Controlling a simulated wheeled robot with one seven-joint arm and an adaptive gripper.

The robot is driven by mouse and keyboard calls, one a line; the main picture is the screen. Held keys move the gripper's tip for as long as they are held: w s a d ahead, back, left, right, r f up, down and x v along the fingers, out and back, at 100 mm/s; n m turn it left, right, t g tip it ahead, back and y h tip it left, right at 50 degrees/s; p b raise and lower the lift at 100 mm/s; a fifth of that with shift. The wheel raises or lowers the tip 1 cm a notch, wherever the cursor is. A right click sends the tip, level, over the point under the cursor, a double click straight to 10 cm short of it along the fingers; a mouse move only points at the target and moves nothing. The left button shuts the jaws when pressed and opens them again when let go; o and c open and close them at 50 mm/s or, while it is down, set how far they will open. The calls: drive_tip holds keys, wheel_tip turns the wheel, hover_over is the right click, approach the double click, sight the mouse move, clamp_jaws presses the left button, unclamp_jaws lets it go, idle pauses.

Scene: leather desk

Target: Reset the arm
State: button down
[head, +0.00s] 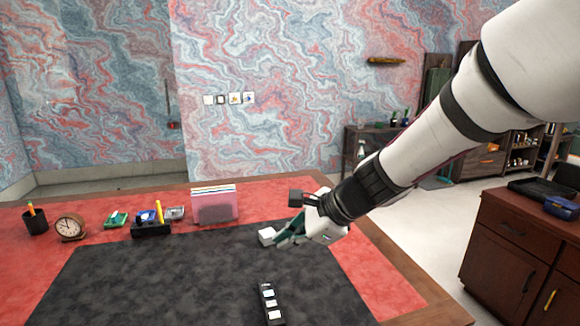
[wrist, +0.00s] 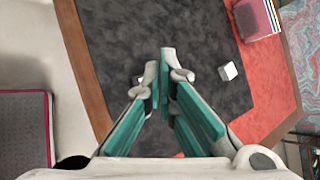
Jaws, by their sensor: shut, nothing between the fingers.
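My gripper (head: 281,241) is at the end of my arm, over the dark mat (head: 150,268) on the desk, and it appears just beside a white block (head: 266,236) in the head view. In the wrist view, the fingertips of my gripper (wrist: 162,52) are together with nothing between them. There the white block (wrist: 228,71) lies on the mat's edge, to the right of and apart from the fingers.
A black device with pale keys (head: 269,303) lies on the mat. A pink file holder (head: 214,205), a black pen tray (head: 151,230), a clock (head: 70,227) and a pen cup (head: 36,221) stand behind it. A wooden cabinet (head: 505,255) is at the right.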

drive_tip(key=s+d+r+n+h, duration=0.2)
drive_tip(key=s+d+n+h, duration=0.2)
drive_tip(key=s+d+n, duration=0.4)
drive_tip(key=s+d+r+n+h, duration=0.3)
drive_tip(key=s+d+n, duration=0.6)
drive_tip(key=s, duration=0.8)
drive_tip(key=d, duration=0.2)
drive_tip(key=shift+s+d+r+h, duration=0.25)
drive_tip(key=shift+s+d+h, duration=0.05)
drive_tip(key=shift+d+h, duration=0.1)
drive_tip(key=shift+a, duration=0.1)
